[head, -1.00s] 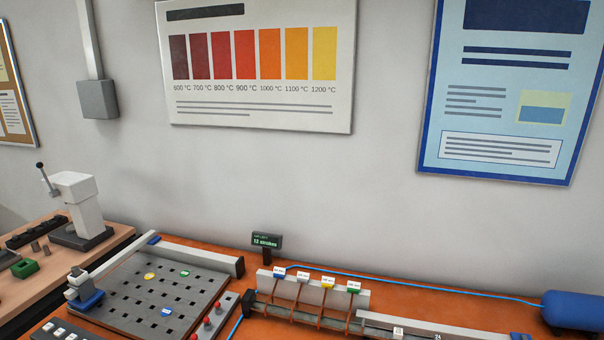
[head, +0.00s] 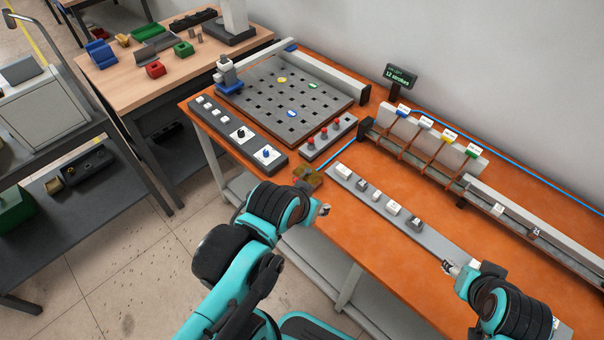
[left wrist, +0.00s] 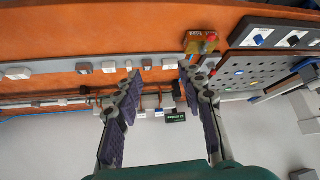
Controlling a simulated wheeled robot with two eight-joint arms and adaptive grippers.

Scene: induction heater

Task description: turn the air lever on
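A small brass-coloured block (head: 308,176), which looks like the air valve, sits at the front edge of the orange bench beside a blue hose. In the left wrist view the block (left wrist: 199,43) carries a label and a red part, likely the lever (left wrist: 211,37). The lever's position is too small to tell. My left gripper (head: 324,209) is at the bench's front edge, just below and right of the block in the head view. In the left wrist view its two fingers (left wrist: 161,76) are apart and empty. My right gripper (head: 447,266) is over the front of the bench, too small to read.
A grey strip (head: 400,222) with several small blocks lies between the grippers. A switch panel (head: 236,131), a red-button box (head: 327,138) and a perforated plate (head: 262,104) stand left and behind. A rack with coloured tags (head: 425,138) and a display (head: 401,76) are at the back.

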